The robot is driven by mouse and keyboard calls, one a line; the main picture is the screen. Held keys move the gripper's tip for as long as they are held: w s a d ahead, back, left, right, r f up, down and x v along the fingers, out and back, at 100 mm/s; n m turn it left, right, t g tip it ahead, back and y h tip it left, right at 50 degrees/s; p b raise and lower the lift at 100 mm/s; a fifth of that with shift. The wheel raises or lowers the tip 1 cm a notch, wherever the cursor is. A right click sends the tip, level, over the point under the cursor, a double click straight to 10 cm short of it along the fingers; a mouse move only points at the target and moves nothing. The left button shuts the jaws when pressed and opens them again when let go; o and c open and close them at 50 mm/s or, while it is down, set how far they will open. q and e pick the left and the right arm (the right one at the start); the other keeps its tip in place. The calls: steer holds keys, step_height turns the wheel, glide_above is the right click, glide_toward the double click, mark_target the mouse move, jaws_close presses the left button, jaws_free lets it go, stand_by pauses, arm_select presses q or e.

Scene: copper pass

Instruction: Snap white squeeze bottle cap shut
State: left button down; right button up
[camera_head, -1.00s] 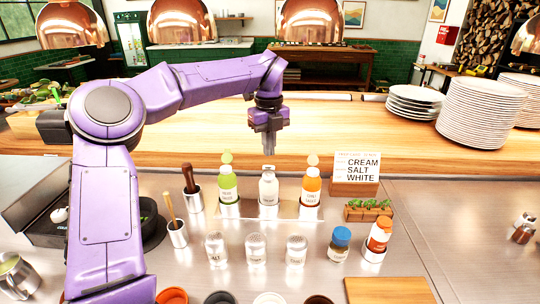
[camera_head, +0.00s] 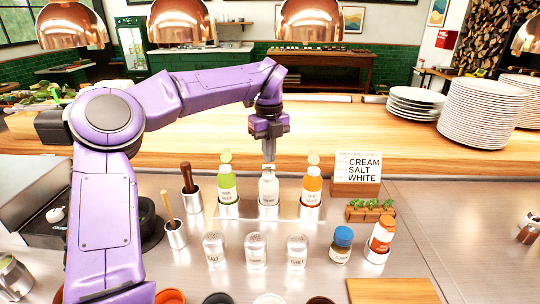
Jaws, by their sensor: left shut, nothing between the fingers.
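The white squeeze bottle (camera_head: 268,188) stands upright in a metal holder, between a green bottle (camera_head: 227,186) and an orange bottle (camera_head: 312,187). The green and orange bottles have round caps standing up above their tops. My left gripper (camera_head: 269,158) points straight down over the white bottle, its fingers shut and empty. The fingertips are at the bottle's top and hide most of its cap. I cannot tell whether they touch it or whether the cap is shut. My right gripper is not in view.
Glass shakers (camera_head: 256,250) stand in front of the bottles. A sign (camera_head: 358,172) and a small herb planter (camera_head: 369,211) are to the right. Stacked plates (camera_head: 482,112) stand on the wooden counter (camera_head: 350,137) behind. Steel at the right is mostly bare.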

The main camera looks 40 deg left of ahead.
arm_select(q)
steer(key=shift+f+b, duration=0.3)
steer(key=shift+f, duration=0.1)
step_height(320, 180, up, 6)
steer(key=p, duration=0.5)
stand_by(0.8)
